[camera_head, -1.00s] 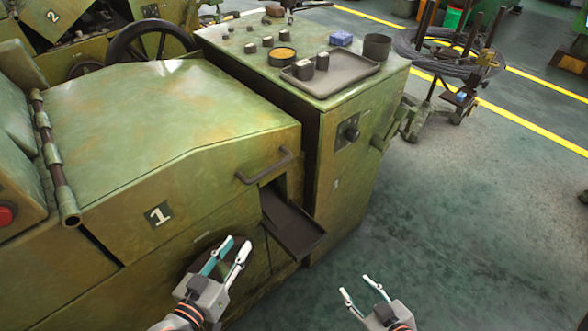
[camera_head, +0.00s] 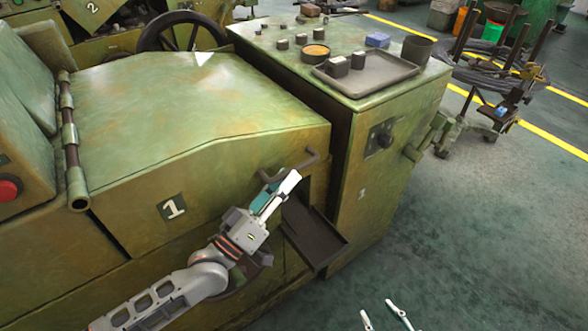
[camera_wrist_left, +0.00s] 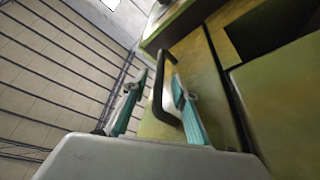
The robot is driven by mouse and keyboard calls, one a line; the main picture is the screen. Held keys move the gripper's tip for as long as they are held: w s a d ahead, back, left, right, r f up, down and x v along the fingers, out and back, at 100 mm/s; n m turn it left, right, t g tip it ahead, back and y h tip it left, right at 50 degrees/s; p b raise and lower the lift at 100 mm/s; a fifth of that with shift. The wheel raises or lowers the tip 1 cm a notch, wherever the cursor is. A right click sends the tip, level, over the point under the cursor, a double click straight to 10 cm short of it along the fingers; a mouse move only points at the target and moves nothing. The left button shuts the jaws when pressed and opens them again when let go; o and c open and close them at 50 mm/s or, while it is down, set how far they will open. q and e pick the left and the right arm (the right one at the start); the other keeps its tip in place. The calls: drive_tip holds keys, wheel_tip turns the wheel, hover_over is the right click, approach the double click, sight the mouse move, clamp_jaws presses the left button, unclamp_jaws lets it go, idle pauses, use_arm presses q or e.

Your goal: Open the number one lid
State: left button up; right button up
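In the left wrist view the handle (camera_wrist_left: 158,95) shows between the two parted teal fingers of the left gripper (camera_wrist_left: 158,80). I cannot tell whether either finger touches it. My right gripper (camera_head: 382,308) is open and empty at the bottom edge, over the floor; only its fingertips show.
A dark chute (camera_head: 314,238) sticks out below the handle. A green cabinet (camera_head: 385,150) stands right of the lid, with a tray (camera_head: 390,70) and small parts on top. A hinge rod (camera_head: 72,150) runs along the lid's left side.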

sight(294, 167)
use_arm(q)
drive_tip(key=shift+x, duration=1.85)
use_arm(e)
drive_tip(key=shift+s+f, duration=0.3)
drive_tip(key=shift+f, duration=0.1)
